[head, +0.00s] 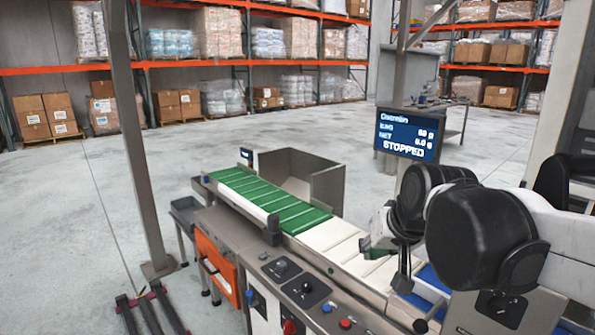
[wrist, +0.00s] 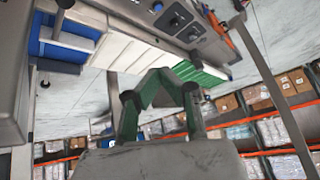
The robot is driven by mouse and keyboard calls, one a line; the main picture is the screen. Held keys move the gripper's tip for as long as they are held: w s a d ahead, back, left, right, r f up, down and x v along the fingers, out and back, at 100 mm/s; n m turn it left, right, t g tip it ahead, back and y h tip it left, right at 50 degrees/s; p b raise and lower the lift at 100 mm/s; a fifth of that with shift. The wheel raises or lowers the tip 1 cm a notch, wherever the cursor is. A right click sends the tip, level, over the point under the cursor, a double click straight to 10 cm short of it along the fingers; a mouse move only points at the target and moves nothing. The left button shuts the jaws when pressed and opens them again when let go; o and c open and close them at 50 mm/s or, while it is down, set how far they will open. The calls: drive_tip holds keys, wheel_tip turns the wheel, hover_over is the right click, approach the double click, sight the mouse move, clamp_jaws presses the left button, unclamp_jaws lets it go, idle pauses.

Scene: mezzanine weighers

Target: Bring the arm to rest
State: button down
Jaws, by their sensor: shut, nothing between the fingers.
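My arm reaches in from the right side of the head view, its dark rounded joints hanging over the right part of the conveyor machine. My gripper (head: 378,246) is partly hidden by my own arm, above the pale belt section (head: 335,240). In the wrist view my gripper (wrist: 160,78) shows its fingers drawn together, with nothing held between them. The conveyor shows behind the fingers there, in a tilted view.
A green belt (head: 262,198) and an open grey bin (head: 312,180) lie left of my arm. A control panel (head: 295,283) runs along the front. A screen (head: 406,135) reads STOPPED. A post (head: 137,140) stands at left. Open floor (head: 80,220) lies beyond.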

drive_tip(key=s+d+f, duration=0.2)
drive_tip(key=s+f, duration=0.1)
drive_tip(key=s, duration=0.5)
drive_tip(key=s+d+f+h, duration=0.1)
drive_tip(key=s+d+f, duration=0.2)
drive_tip(key=s, duration=0.4)
drive_tip(key=shift+s+d+f+h, duration=0.15)
drive_tip(key=shift+s+f+h, duration=0.15)
drive_tip(key=shift+s+f, duration=0.1)
